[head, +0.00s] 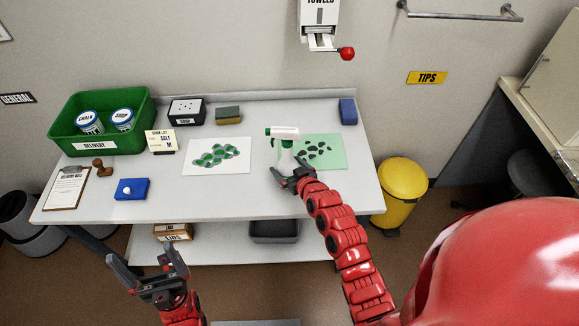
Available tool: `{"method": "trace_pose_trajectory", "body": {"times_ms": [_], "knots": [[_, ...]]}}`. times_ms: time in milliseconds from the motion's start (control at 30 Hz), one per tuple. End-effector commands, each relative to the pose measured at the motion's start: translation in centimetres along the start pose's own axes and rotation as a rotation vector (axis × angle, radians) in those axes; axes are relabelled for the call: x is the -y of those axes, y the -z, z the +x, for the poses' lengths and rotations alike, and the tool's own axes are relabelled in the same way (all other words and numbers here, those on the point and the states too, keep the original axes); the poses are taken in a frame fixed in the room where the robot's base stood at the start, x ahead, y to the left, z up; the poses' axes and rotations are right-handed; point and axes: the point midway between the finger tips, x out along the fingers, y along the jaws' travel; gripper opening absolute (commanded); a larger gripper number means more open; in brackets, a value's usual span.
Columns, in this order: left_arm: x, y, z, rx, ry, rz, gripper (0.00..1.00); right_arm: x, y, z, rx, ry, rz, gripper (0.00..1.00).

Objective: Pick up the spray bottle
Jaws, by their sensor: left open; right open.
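My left gripper (158,273) is open and empty, low in front of the bench.
The white sheet (236,162) and green sheet (330,148) lie flat beside the bottle. A green delivery bin (66,128), a sponge (229,115) and a blue block (348,111) stand toward the back. A clipboard (67,187) lies at left. The front bench centre is clear.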

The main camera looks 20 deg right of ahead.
Motion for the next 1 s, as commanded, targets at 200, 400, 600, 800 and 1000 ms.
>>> {"method": "trace_pose_trajectory", "body": {"times_ms": [200,400,600,800,1000], "knots": [[0.0,-0.01,-0.03,0.0,0.0,0.0,1.0,0.0,-0.01,-0.01,0.0,0.0,0.0,0.84],[0.0,-0.01,-0.03,0.0,0.0,0.0,1.0,-0.02,-0.02,-0.02,0.0,0.0,0.0,0.48],[0.0,0.0,-0.03,0.0,0.0,0.0,1.0,-0.03,-0.02,-0.02,0.0,0.0,0.0,0.12],[0.0,-0.01,-0.01,0.0,0.0,0.0,1.0,-0.03,0.04,-0.02,-0.001,0.0,0.001,0.0],[0.0,-0.02,-0.06,0.0,0.0,0.0,1.0,-0.03,0.05,-0.03,-0.001,0.0,0.001,0.0]]}}
